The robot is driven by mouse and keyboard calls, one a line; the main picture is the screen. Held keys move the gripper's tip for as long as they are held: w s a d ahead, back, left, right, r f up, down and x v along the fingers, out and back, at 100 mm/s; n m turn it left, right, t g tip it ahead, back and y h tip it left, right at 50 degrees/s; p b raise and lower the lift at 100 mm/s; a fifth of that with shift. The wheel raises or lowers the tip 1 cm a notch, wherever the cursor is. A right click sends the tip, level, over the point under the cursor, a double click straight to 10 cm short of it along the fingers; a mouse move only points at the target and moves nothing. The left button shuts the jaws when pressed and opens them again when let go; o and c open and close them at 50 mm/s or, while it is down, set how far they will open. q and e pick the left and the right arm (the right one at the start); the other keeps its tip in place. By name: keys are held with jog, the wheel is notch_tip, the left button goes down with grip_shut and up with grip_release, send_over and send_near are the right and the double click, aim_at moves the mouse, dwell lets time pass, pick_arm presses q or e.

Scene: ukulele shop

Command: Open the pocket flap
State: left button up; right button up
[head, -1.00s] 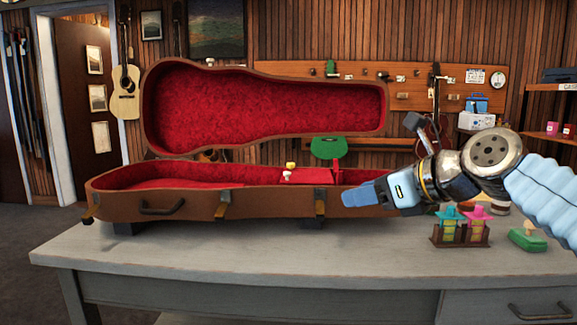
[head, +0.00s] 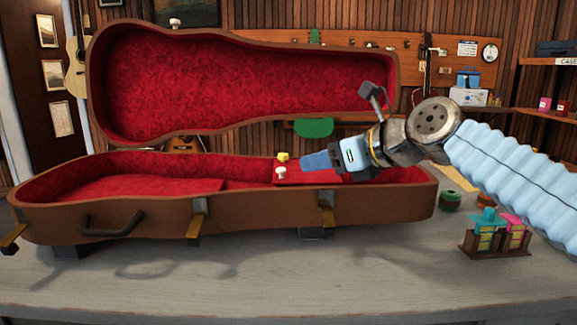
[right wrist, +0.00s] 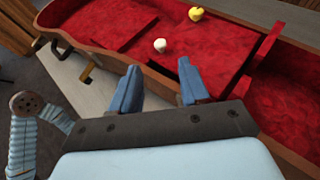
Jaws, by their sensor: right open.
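A brown ukulele case (head: 370,208) with red plush lining lies open on the grey bench, its lid (head: 240,90) raised. Inside its right half is the red pocket flap (head: 300,178), lying down. It also shows in the right wrist view (right wrist: 215,62). A white knob (head: 281,173) is at the flap's near-left corner, and a yellow knob (head: 283,156) is behind it. My right gripper (head: 306,162) is open and empty over the flap, just right of the white knob. In the wrist view, its blue fingertips (right wrist: 157,82) point towards the white knob (right wrist: 160,45), apart from it.
Latches (head: 327,215) and a handle (head: 112,223) line the case's front wall. A small wooden rack (head: 495,245) with colourful items stands on the bench at right, with small round tins (head: 450,200) behind. The bench's front strip is clear.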

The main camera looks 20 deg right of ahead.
aim_at(282, 168)
jog(key=x, duration=0.9)
jog(key=shift+c, duration=0.3)
grip_shut()
